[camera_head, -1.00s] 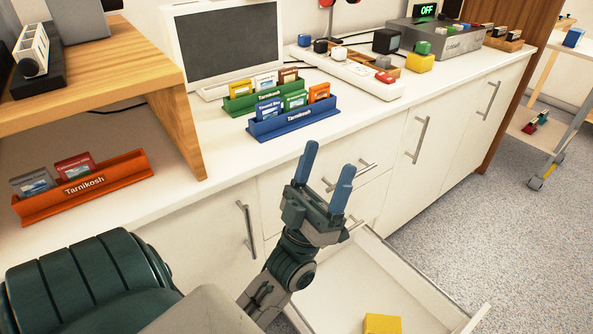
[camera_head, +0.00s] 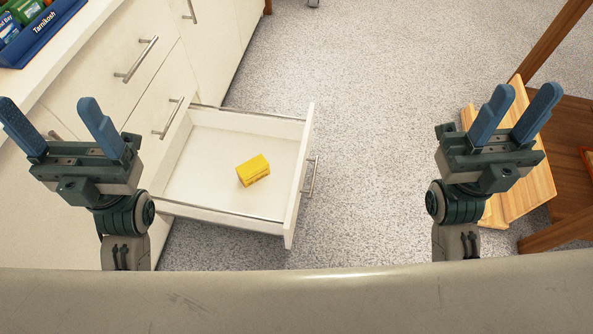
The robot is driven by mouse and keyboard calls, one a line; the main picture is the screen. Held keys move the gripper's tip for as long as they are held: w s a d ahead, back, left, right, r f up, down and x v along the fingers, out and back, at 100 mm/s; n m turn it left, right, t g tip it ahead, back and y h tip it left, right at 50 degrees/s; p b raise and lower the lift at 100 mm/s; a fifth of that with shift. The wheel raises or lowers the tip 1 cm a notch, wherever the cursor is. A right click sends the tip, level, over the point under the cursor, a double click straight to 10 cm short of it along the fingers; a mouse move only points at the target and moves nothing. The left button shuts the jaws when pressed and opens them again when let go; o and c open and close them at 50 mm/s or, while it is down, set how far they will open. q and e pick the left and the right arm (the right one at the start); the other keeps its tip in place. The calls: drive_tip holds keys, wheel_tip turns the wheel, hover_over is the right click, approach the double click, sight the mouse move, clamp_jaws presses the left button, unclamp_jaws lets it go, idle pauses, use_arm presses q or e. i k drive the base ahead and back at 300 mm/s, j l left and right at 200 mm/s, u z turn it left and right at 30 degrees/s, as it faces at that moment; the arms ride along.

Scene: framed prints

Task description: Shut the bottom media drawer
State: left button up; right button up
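The bottom media drawer (camera_head: 211,200) is pulled out of the white cabinet, with a metal handle (camera_head: 310,177) on its front panel. A yellow block (camera_head: 253,170) lies inside it. My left gripper (camera_head: 52,124) is open and empty, to the left of the drawer and over the cabinet side in the picture. My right gripper (camera_head: 518,112) is open and empty, well to the right of the drawer. Neither gripper touches the drawer.
Closed drawers with handles (camera_head: 137,60) sit above the open one. A blue holder (camera_head: 38,30) stands on the counter at top left. Speckled floor (camera_head: 370,140) is free right of the drawer. Wooden furniture (camera_head: 530,185) stands at the right.

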sight(196, 179)
drive_tip(key=k+l+u, duration=0.1)
drive_tip(key=k+l, duration=0.25)
drive_tip(key=k, duration=0.2)
drive_tip(key=l+u, duration=0.2)
drive_tip(key=u, duration=0.4)
drive_tip(key=k+j, duration=0.05)
